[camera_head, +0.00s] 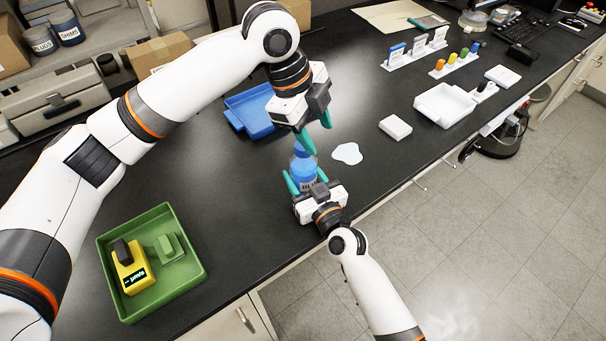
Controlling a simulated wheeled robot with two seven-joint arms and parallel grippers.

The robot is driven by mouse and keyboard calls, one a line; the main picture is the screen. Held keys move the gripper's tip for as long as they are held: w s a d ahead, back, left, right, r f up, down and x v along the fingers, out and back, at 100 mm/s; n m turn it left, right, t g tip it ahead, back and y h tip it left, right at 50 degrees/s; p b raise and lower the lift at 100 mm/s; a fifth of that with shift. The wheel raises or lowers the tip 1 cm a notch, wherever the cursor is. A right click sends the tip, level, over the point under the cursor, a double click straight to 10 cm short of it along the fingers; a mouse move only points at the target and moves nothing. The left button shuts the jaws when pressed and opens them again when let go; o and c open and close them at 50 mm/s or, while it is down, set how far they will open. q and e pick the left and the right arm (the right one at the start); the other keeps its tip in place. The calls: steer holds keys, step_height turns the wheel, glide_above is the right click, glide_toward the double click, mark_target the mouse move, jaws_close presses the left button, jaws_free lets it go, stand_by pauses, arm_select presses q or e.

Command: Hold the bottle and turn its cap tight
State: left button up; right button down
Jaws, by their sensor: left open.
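The bottle (303,167), with blue contents and a partly hidden label, stands upright on the black bench. Its blue cap (299,148) appears to be on top, partly covered by my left fingers. My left gripper (316,131) is above the bottle, pointing down, with its teal fingers apart. One finger is close over the cap; I cannot tell whether it touches. My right gripper (306,180) comes from the bench's front edge, with one teal finger on each side of the bottle's body, apparently gripping it.
A blue tray (237,116) lies behind the bottle. A white puddle-like patch (347,153) and a white box (395,128) are to the right. A green tray (191,281) with a yellow item is at the front left. A white tray (428,113) stands farther right.

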mark_target(303, 148)
arm_select(q)
steer(key=w+a+r+m+y, duration=0.2)
steer(key=w+r+m+y, duration=0.1)
steer(key=m+y, duration=0.15)
steer(key=shift+h, duration=0.25)
steer(key=shift+w+f, duration=0.2)
steer(key=shift+f, duration=4.65)
steer(key=shift+c, duration=0.3)
jaws_close()
